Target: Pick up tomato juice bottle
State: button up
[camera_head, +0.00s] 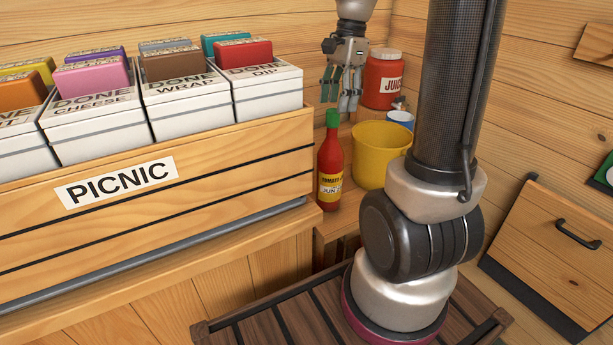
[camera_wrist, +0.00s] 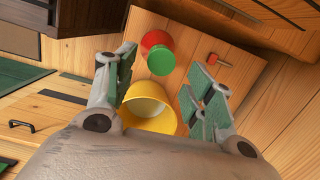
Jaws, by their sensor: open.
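The tomato juice bottle (camera_head: 330,165) is red with a green cap and a yellow label. In the head view it stands upright on a wooden surface, beside the right end of the picnic crate. The wrist view shows its green cap (camera_wrist: 161,61) from above, with part of the red body, beyond and between my fingertips. My gripper (camera_head: 341,92) is open and empty, pointing down, above and behind the bottle in the head view. Its green-padded fingers (camera_wrist: 163,70) are spread apart in the wrist view and appear clear of the bottle.
A yellow bucket (camera_head: 370,158) stands right of the bottle, with a blue-and-white cup (camera_head: 400,119) and a red juice container (camera_head: 383,82) behind. The wooden picnic crate (camera_head: 230,158) on the left holds several white boxes. A wooden wall is close behind.

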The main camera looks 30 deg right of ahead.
aim_at(329, 137)
jog(key=f, duration=0.2)
jog(key=a+f, duration=0.1)
jog(key=f, duration=0.2)
jog(key=a+f, duration=0.1)
jog(key=f, duration=0.2)
jog(key=shift+c, duration=0.2)
grip_shut()
